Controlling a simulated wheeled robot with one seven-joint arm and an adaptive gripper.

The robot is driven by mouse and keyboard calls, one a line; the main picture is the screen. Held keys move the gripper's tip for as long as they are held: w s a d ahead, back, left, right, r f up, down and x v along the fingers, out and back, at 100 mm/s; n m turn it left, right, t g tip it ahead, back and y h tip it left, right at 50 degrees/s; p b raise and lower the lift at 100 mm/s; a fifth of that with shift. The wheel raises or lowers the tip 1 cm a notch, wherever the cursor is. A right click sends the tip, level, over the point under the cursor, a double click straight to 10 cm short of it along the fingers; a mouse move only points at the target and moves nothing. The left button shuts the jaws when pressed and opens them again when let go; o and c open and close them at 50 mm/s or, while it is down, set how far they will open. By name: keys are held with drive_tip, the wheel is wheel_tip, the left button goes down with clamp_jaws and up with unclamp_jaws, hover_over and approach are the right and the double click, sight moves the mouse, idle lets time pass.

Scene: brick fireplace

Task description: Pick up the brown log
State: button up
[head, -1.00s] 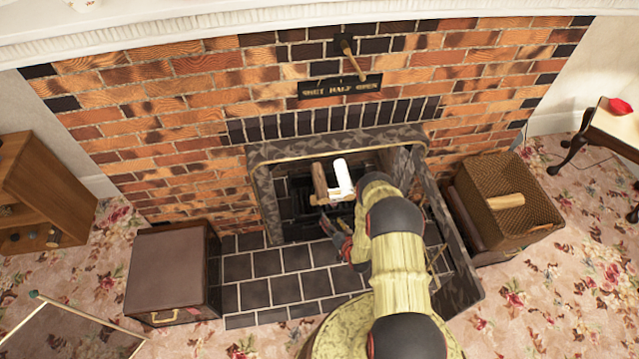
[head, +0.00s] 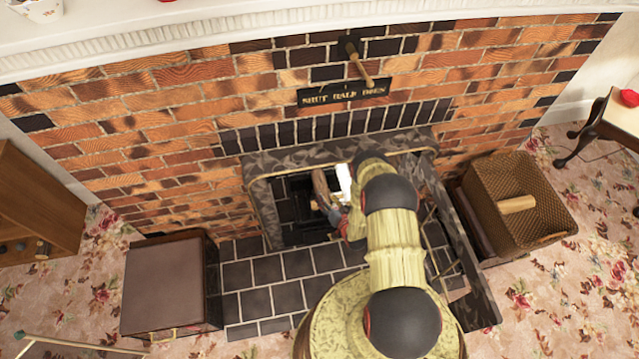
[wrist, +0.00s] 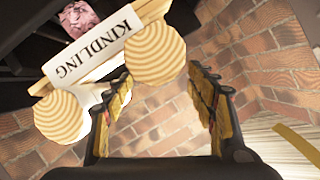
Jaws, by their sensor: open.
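The brown log (head: 320,186) lies in the fireplace opening, beside a white-wrapped bundle. In the wrist view two pale ringed log ends (wrist: 158,57) show on either side of the white KINDLING wrapper (wrist: 88,52); I cannot tell which end belongs to the brown log. My gripper (wrist: 162,72) is open and empty. The nearer log end is just beyond its fingertips, partly between them. In the head view my gripper (head: 338,215) is at the fireplace mouth, close to the log's lower end, and partly hidden by my arm.
A dark stone surround (head: 258,205) frames the opening closely. A brown box (head: 165,285) stands on the left. The tiled hearth (head: 265,270) is mostly clear.

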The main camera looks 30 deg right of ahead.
sight(321, 189)
drive_tip(key=b+x, duration=0.1)
drive_tip(key=x, duration=0.1)
drive_tip(key=b+x, duration=0.1)
drive_tip(key=x, duration=0.1)
drive_tip(key=b+x, duration=0.1)
drive_tip(key=x, duration=0.1)
drive_tip(key=shift+w+d+f+b, duration=0.1)
drive_tip(key=shift+w+f+b, duration=0.2)
drive_tip(key=shift+f, duration=0.1)
drive_tip(key=shift+w, duration=0.5)
drive_tip(key=c, duration=0.3)
drive_tip(key=shift+d, duration=0.1)
drive_tip(key=c, duration=1)
drive_tip(key=shift+r, duration=0.1)
